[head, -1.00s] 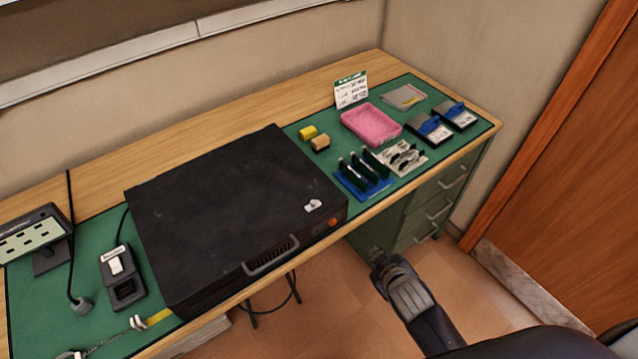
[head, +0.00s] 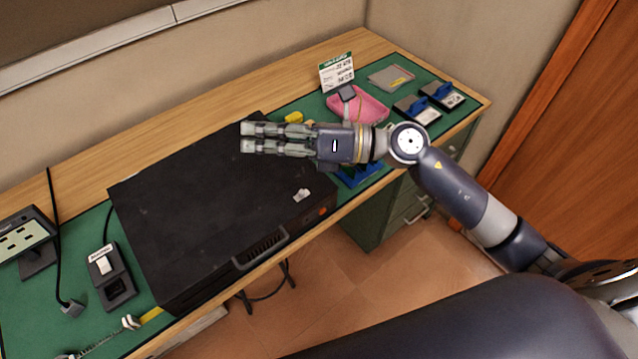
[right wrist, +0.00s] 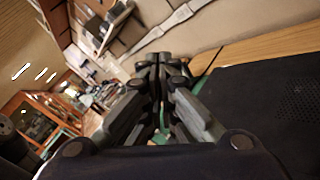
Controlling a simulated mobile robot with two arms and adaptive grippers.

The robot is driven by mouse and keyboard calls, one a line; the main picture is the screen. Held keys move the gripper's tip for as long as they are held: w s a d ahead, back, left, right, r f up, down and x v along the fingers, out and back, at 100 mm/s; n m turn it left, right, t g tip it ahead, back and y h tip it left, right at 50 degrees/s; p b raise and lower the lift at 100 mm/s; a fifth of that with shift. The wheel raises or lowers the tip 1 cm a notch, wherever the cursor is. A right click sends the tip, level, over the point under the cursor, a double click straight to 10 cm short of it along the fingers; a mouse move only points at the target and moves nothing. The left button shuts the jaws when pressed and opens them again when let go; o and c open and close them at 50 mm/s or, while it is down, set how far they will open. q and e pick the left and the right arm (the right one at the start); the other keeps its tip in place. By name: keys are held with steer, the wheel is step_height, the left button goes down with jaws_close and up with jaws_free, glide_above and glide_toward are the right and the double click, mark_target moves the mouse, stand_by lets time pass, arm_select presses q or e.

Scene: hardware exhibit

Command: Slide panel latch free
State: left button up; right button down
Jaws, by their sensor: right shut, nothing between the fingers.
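The black case (head: 200,215) lies flat on the green mat. Its small white latch (head: 301,195) sits on top near the right front corner. A carrying handle (head: 262,248) is on its front side. My right gripper (head: 243,138) is shut and empty, reaching leftward above the back right part of the case. In the right wrist view the gripper (right wrist: 160,62) shows closed fingers, with the dark case top (right wrist: 270,100) at the right. The latch is apart from the fingers. My left gripper is not in view.
A sign (head: 337,72) stands behind.

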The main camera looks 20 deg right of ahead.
step_height(320, 180, down, 5)
steer(key=s+d+n+g+h, duration=0.1)
steer(key=d+n+g+h, duration=0.15)
steer(key=n, duration=0.25)
steer(key=n+g+h, duration=0.2)
steer(key=n+h, duration=0.1)
steer(key=h, duration=0.4)
glide_above(315, 195)
steer(key=s, duration=0.3)
step_height(315, 195, down, 6)
steer(key=d+f+h, duration=0.1)
steer(key=d+h, duration=0.2)
steer(key=d, duration=0.5)
steer(key=shift+d+f+g, duration=0.2)
steer(key=shift+d+g, duration=0.05)
steer(key=shift+g, duration=0.1)
steer(key=shift+h, duration=0.25)
steer(key=a+f+p, duration=0.1)
steer(key=a+f, duration=0.1)
steer(key=f, duration=0.1)
steer(key=w+a+f+p, duration=0.1)
steer(key=a+f+p, duration=0.1)
steer(key=f, duration=0.1)
steer(key=w+a+f+p, duration=0.1)
steer(key=a+f+p, duration=0.1)
steer(key=f, duration=0.1)
steer(key=shift+a, duration=0.1)
steer(key=shift+w+a+f+p, duration=0.15)
steer(key=shift+w+a+p, duration=0.15)
steer(key=shift+a, duration=0.3)
